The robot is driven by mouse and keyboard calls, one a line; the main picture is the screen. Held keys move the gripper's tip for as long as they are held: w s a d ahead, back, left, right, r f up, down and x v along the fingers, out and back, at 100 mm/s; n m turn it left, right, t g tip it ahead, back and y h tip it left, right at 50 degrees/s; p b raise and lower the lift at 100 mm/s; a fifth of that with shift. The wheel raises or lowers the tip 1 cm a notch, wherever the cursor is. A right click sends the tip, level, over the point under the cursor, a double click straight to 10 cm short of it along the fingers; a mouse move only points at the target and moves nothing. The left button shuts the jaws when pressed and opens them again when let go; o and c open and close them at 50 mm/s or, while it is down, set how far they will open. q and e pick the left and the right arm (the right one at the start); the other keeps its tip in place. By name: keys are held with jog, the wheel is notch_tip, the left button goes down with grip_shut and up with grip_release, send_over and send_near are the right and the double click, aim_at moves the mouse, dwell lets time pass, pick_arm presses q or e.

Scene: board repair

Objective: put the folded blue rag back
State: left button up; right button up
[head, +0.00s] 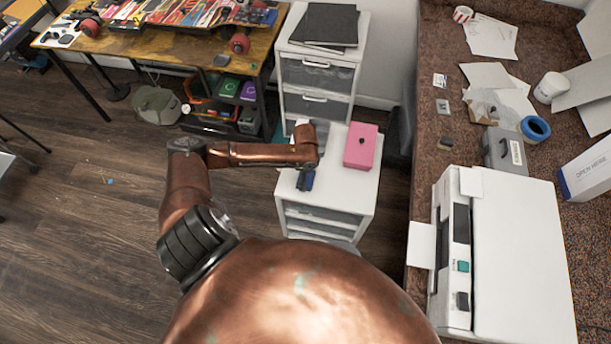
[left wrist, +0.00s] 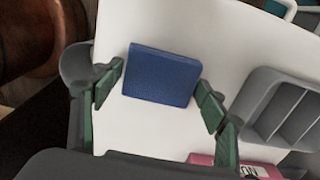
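The folded blue rag (left wrist: 161,75) lies flat on the white top of a small drawer unit (head: 349,187). My left gripper (left wrist: 159,80) is open, with one green-padded finger on each side of the rag. The fingertips are close to the rag's side edges; I cannot tell whether they touch. In the head view my left gripper is mostly hidden by the arm's end. My right gripper is in neither view.
A pink box (head: 361,147) with a small dark item on it stands right of my gripper. A grey compartment tray (left wrist: 273,107) sits near the rag. A taller drawer unit (head: 318,76) stands behind. A brown counter (head: 424,131) with a white machine is at right.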

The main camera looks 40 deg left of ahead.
pick_arm(q)
jog(key=o, duration=0.3)
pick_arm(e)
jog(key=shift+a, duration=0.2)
pick_arm(q)
jog(key=shift+r, duration=0.15)
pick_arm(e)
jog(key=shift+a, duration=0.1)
pick_arm(q)
notch_tip(320, 180, up, 12)
jog(key=p, duration=0.2)
jog(key=shift+p, duration=0.3)
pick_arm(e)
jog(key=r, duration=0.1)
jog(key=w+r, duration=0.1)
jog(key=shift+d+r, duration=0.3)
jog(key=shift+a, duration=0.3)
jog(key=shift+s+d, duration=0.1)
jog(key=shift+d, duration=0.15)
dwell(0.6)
